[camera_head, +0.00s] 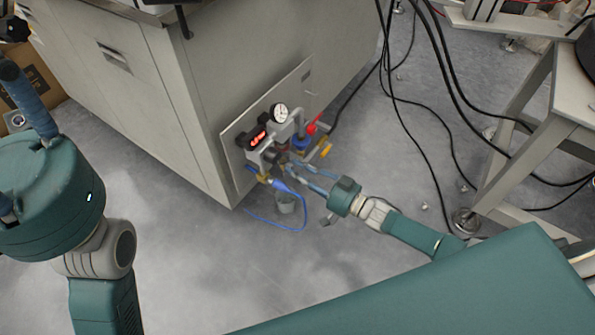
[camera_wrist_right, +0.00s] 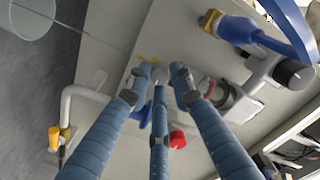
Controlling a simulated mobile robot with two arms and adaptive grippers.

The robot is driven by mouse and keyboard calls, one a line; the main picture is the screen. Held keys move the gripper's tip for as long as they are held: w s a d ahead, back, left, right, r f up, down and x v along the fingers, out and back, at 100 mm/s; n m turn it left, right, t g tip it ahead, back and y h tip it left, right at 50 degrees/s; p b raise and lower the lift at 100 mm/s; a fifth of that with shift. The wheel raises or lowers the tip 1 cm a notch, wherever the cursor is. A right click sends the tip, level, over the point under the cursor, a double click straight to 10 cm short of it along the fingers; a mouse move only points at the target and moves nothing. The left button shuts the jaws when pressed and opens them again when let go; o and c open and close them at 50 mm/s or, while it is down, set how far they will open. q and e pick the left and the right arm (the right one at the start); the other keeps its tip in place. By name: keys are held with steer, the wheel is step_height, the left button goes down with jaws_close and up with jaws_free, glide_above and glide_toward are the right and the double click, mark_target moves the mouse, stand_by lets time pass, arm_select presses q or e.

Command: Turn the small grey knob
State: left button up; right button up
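The valve assembly is fixed to a panel (camera_head: 239,139) on the side of the cabinet. My right gripper (camera_head: 288,168) reaches it from the right, its blue fingers pointing at the lower fittings. In the right wrist view the three fingers converge with their tips (camera_wrist_right: 161,74) close together around a small pale grey part, which they largely hide. I cannot tell whether that is the small grey knob or whether they grip it. A separate dark grey round knob (camera_wrist_right: 294,73) sits clear at the right there. My left gripper (camera_head: 28,95) is partly in view at the left edge, away from the panel.
A pressure gauge (camera_head: 280,113), red display (camera_head: 257,136), red handle (camera_head: 311,128) and blue knob (camera_head: 302,143) crowd the assembly. Black cables (camera_head: 410,125) hang at right. Floor at lower middle is free.

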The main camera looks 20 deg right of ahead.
steer(key=shift+o, duration=1.2)
steer(key=v, duration=1.2)
